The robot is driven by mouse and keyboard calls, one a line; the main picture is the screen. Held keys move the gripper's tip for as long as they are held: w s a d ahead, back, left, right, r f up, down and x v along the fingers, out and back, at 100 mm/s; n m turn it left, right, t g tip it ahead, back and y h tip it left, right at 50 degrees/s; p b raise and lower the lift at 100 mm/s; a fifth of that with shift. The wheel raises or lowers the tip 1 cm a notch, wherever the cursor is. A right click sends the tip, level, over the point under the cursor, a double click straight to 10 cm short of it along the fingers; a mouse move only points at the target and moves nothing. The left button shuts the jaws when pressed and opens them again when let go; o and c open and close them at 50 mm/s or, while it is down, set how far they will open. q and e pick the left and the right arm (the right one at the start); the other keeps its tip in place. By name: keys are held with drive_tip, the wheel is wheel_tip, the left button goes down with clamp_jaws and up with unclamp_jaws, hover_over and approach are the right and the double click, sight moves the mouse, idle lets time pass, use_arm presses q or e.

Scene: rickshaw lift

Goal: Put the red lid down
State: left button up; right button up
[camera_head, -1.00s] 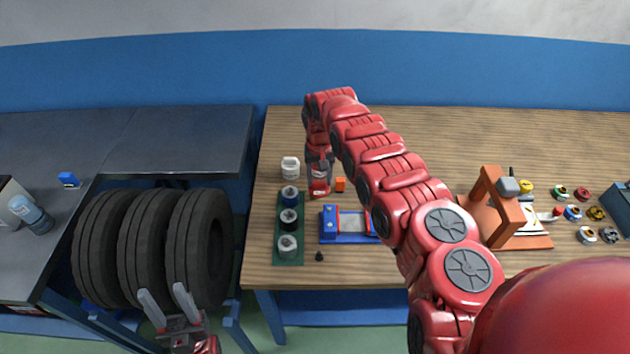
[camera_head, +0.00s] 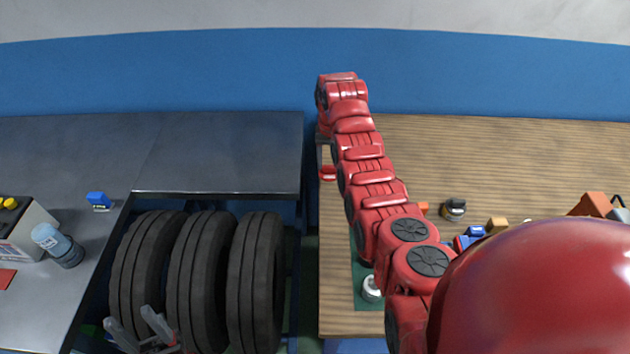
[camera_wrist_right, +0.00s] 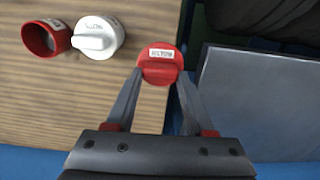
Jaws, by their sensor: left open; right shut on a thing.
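The red lid (camera_wrist_right: 160,64) has a white label and is held between the fingertips of my right gripper (camera_wrist_right: 158,72). In the right wrist view it is above the wooden table's edge, beside the gap to a grey surface. In the head view, my right arm reaches to the table's left edge and mostly hides the gripper. An open red container (camera_wrist_right: 46,38) stands on the wood, next to a white-lidded container (camera_wrist_right: 98,37). My left gripper (camera_head: 138,326) is open and empty at the bottom left of the head view, in front of the tyres.
A bottle (camera_head: 55,243) and a blue object (camera_head: 98,199) are on the left bench. The back of the wooden table is clear.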

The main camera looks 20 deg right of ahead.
sight(329, 174)
wheel_tip(329, 174, down, 4)
drive_tip(key=shift+s+f+p, duration=0.1)
drive_tip(key=shift+p, duration=0.7)
drive_tip(key=shift+f, duration=1.8)
drive_tip(key=shift+f, duration=0.1)
drive_tip(key=shift+f, duration=0.15)
drive_tip(key=o, duration=1.3)
